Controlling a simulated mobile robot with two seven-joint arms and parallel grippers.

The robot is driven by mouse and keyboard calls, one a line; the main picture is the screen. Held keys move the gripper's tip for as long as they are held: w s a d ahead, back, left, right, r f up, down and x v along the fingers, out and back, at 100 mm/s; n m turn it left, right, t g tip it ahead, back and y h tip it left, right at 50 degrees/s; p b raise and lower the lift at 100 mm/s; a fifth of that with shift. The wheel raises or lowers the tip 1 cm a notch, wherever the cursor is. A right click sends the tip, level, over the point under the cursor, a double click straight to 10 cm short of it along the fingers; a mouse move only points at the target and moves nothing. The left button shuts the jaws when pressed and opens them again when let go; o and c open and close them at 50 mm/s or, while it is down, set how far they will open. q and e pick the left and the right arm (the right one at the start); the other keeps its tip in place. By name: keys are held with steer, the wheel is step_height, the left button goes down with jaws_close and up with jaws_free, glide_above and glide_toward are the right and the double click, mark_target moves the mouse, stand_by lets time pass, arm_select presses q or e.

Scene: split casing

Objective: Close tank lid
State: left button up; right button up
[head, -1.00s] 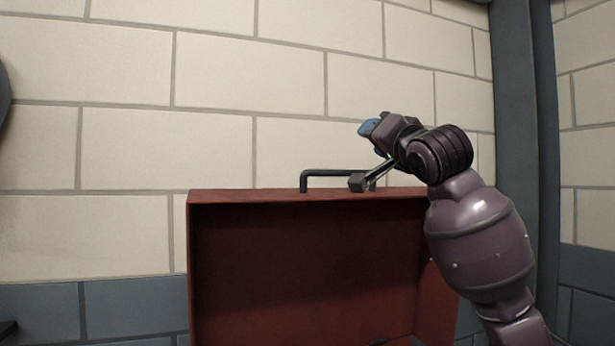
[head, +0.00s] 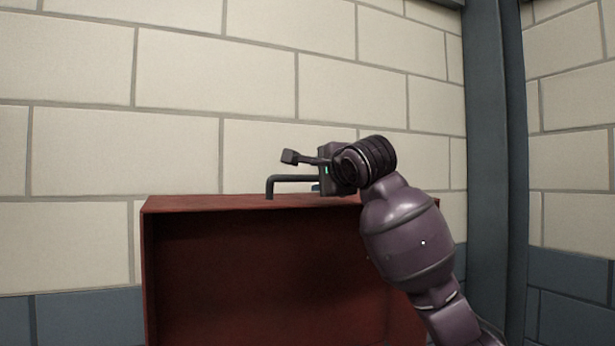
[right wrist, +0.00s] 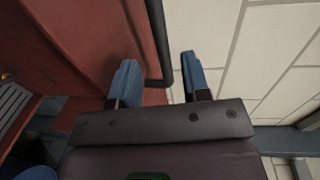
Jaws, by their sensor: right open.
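The red tank lid (head: 260,270) stands raised, its hollow inside facing me in the head view. A black bar handle (head: 270,184) sticks up from its top edge. My right gripper (head: 303,172) is open at the handle. One finger shows above the bar, and a bit of blue fingertip shows below it. In the right wrist view, the handle (right wrist: 158,40) shows between the two blue fingertips, and the red lid (right wrist: 70,50) is at the left. I cannot tell whether the fingers touch the bar. My left gripper is out of view, and the tank body is not clear in the head view.
A pale block wall (head: 180,100) with a blue-grey lower band stands behind the lid. A blue-grey pillar (head: 492,180) is at the right. In the right wrist view, a grey slatted part (right wrist: 12,112) lies at the left edge.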

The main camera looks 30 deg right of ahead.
mark_target(309, 178)
steer(key=w, duration=0.2)
steer(key=w+p, duration=0.1)
steer(key=w, duration=0.1)
steer(key=w+f, duration=0.1)
steer(key=w, duration=0.1)
steer(key=shift+w+d+p, duration=0.2)
steer(key=shift+w+p, duration=0.2)
jaws_close()
